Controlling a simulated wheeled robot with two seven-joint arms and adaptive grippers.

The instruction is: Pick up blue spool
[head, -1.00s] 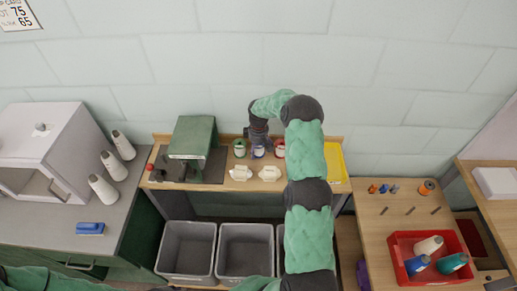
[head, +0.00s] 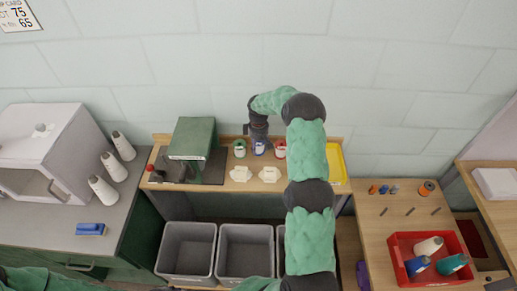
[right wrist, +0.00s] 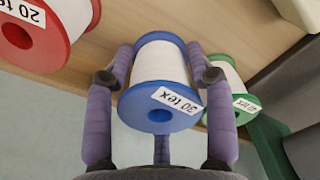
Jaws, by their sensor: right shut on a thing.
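The blue spool (right wrist: 162,85), with white thread and a "30 tex" label on its blue flange, is between the purple fingers of my right gripper (right wrist: 160,78). The fingers are shut on it from both sides in the right wrist view. In the head view the blue spool (head: 259,148) shows below the dark wrist, between the green spool (head: 240,149) and the red spool (head: 279,149). I cannot tell whether it touches the wooden bench. My left gripper is out of view; only part of the left arm shows at the lower left.
The red spool (right wrist: 38,30) and green spool (right wrist: 230,95) stand close on either side. Two white pieces (head: 269,174) lie in front, with a green machine (head: 193,145) to the left and a yellow tray (head: 336,164) to the right. Grey bins (head: 187,248) stand below.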

